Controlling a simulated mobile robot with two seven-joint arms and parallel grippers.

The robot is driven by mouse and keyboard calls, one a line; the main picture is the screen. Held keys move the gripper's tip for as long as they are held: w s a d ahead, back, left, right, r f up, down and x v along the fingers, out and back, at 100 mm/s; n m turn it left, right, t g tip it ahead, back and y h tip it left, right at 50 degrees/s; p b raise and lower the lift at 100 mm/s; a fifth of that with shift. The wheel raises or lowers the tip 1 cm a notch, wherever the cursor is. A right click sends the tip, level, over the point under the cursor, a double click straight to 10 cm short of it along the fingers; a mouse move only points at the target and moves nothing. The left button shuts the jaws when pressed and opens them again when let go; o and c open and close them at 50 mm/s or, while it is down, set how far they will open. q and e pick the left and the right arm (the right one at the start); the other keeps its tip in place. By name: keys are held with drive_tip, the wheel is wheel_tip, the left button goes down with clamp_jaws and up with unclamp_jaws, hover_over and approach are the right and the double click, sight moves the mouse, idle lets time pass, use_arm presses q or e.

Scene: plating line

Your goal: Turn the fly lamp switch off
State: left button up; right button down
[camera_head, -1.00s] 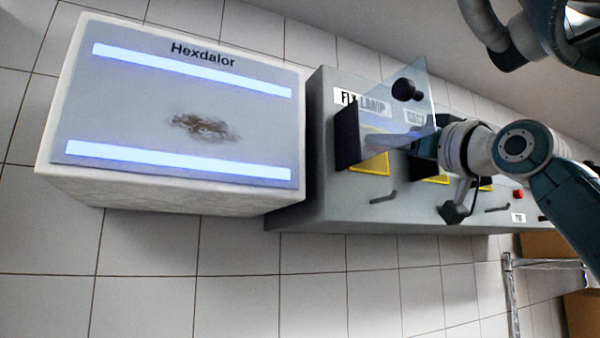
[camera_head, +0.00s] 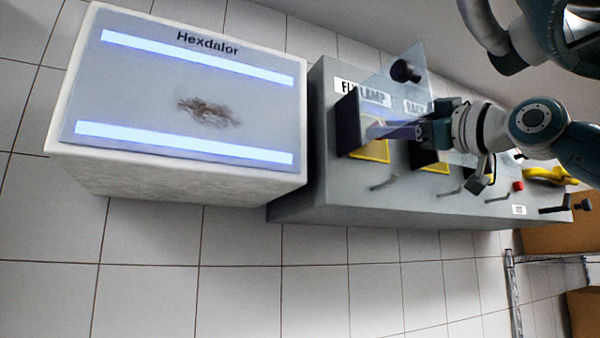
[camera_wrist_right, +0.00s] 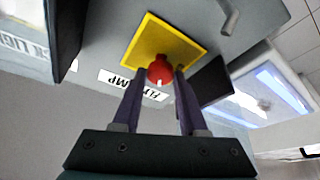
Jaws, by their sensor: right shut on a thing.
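The fly lamp switch has a round red knob (camera_wrist_right: 159,72) on a yellow plate (camera_wrist_right: 190,44) in the right wrist view, beside the FLY LAMP label (camera_wrist_right: 133,84). My right gripper (camera_wrist_right: 160,78) is shut on the red knob, one finger on each side. In the head view my right gripper (camera_head: 382,131) reaches in from the right at the fly lamp's yellow plate (camera_head: 374,152). The knob is hidden there by a dark side guard and the fingers. The fly lamp (camera_head: 155,105), marked Hexdalor, has two blue-lit tubes. My left gripper is not in view.
A clear panel with a black knob (camera_head: 405,71) stands up near my right gripper. The grey switch box (camera_head: 325,195) carries further switches, small levers and a red button (camera_head: 518,186). A yellow object (camera_head: 550,176) lies at its right. A metal rack (camera_head: 514,290) stands below right.

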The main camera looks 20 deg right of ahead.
drive_tip(key=shift+w+d+r+n+g+y+p, duration=0.1)
drive_tip(key=shift+n+g+y+p, duration=0.55)
drive_tip(key=shift+n, duration=1.75)
drive_tip(key=shift+s+r+n+g+y+p, duration=0.1)
drive_tip(key=shift+n+g+y+p, duration=0.15)
drive_tip(key=shift+n+g, duration=1.5)
drive_tip(key=shift+w+d+r+n+g+y+p, duration=0.15)
drive_tip(key=shift+n+y+p, duration=0.3)
drive_tip(key=shift+n, duration=2.6)
drive_tip(key=shift+f, duration=0.15)
drive_tip(key=shift+a, duration=0.1)
drive_tip(key=shift+c, duration=2.3)
unclamp_jaws()
